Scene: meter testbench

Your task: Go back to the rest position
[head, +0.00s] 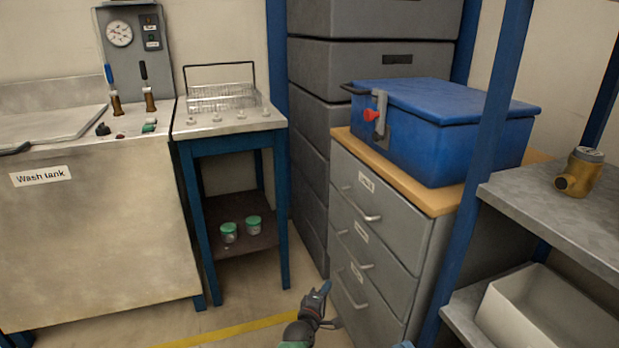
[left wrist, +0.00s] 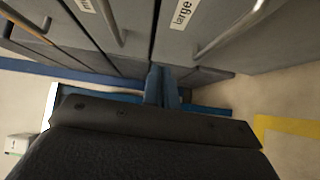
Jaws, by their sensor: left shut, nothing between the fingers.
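My left gripper (head: 322,292) is low at the bottom middle of the head view, in front of the grey drawer cabinet (head: 380,222). Its blue fingertips are together with nothing between them. In the left wrist view the two blue fingers (left wrist: 161,86) lie side by side, close to the drawer fronts. One drawer label there reads "large". All the drawers look shut.
A blue box (head: 450,140) with a red knob sits on the cabinet. The wash tank (head: 90,220) and a small table (head: 232,130) with a wire basket stand left. At right, a shelf (head: 560,205) holds a brass meter (head: 578,173), with a white bin (head: 550,315) below.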

